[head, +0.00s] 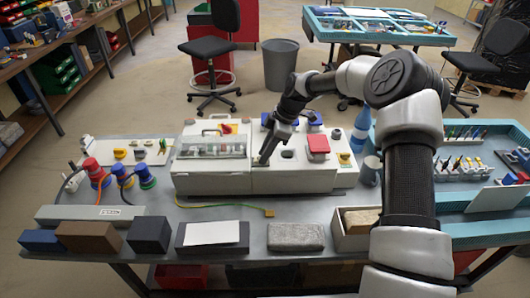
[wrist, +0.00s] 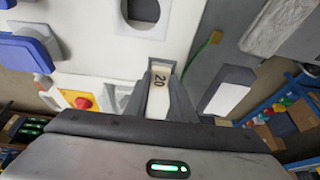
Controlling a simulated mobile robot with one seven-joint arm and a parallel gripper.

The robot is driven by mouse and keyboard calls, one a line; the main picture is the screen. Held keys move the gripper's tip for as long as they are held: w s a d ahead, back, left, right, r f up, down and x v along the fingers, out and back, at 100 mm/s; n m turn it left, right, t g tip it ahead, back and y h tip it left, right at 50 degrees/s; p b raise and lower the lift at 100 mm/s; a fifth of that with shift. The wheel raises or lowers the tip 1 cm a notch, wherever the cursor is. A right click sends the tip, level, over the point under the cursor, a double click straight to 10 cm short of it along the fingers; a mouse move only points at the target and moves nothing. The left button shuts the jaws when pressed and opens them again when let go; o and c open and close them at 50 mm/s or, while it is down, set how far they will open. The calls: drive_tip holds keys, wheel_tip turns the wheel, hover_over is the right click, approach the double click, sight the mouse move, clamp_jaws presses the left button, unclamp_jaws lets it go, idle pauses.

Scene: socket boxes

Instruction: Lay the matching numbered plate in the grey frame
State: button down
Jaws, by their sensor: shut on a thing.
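My gripper (head: 262,160) reaches down at the top of the pale socket box (head: 290,180), left of its dark round opening (head: 287,154). In the wrist view my gripper (wrist: 163,85) is shut on a small white plate (wrist: 160,104) marked 20. The plate lies lengthwise between the two grey fingers, over the edge of the white box surface (wrist: 110,50). A grey edging shows around the plate's far end, but I cannot tell whether it is the grey frame or the fingertips. In the head view the plate is hidden by my gripper.
A red-capped socket (head: 318,145) and a blue one (head: 266,119) stand on the box. A clear-lidded section (head: 211,146) is on its left. Several dark blocks (head: 149,234) and a grey block (head: 296,237) line the table's front. A blue bottle (head: 361,128) stands right.

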drive_tip(key=shift+f, duration=0.15)
drive_tip(key=shift+f, duration=0.15)
drive_tip(key=c, duration=1.4)
unclamp_jaws()
drive_tip(key=shift+c, duration=0.2)
drive_tip(key=a+r+p+v, duration=0.1)
drive_tip(key=p+v, duration=0.3)
drive_tip(key=v, duration=2)
drive_tip(key=shift+a+p, duration=0.4)
drive_tip(key=shift+a, duration=0.25)
drive_tip(key=shift+f, duration=0.1)
